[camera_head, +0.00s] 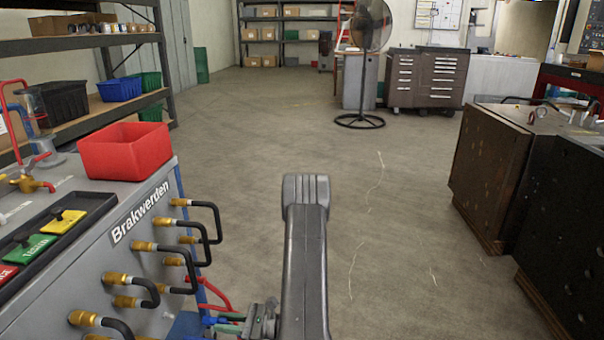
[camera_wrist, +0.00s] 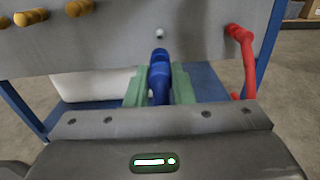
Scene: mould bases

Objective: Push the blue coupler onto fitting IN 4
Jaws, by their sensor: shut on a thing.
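The blue coupler (camera_wrist: 160,72) sits between the two green fingers of my gripper (camera_wrist: 159,80), pointing away towards a grey panel. A small pale fitting (camera_wrist: 160,33) stands on that panel straight ahead of the coupler's tip. A gap shows between coupler and fitting in the wrist view. No label is readable there, so I cannot tell if this is IN 4. In the head view a bit of the blue coupler (camera_head: 210,321) shows at the bottom, beside the machine's side; my arm hides much of the gripper.
A red coupler with its hose (camera_wrist: 240,50) hangs on the panel's right. Brass fittings (camera_wrist: 80,8) are at upper left.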

